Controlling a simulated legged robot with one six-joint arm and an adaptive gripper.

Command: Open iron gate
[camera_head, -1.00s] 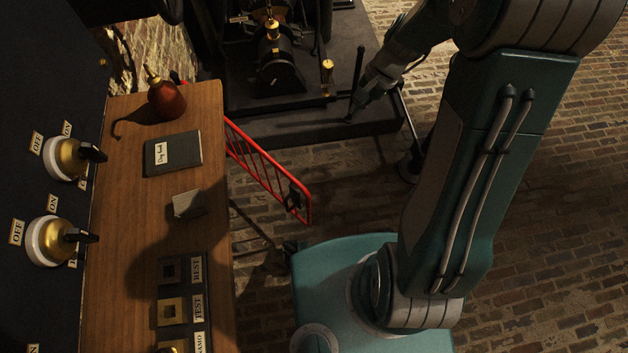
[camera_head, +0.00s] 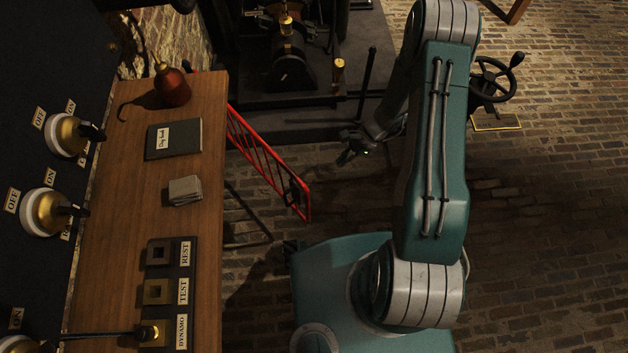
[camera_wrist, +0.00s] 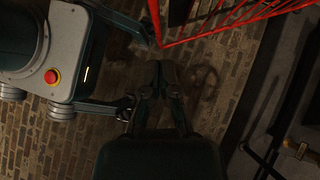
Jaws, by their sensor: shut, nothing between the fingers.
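The iron gate (camera_head: 268,162) is a red lattice panel. In the head view it runs from beside the wooden bench out to the right, ending in a free post with a dark latch block (camera_head: 297,193). In the wrist view the red gate bars (camera_wrist: 232,22) cross the top right. My gripper (camera_head: 347,156) is to the right of the gate and farther back than its free end, apart from it in the head view. In the wrist view my gripper (camera_wrist: 168,68) points up the picture towards the gate's lower corner, its fingers together and empty. Whether the gate is latched cannot be told.
Black machinery (camera_head: 290,70) and a tall lever (camera_head: 367,80) stand behind. A handwheel (camera_head: 493,80) is at right. Brick floor is clear at lower right.

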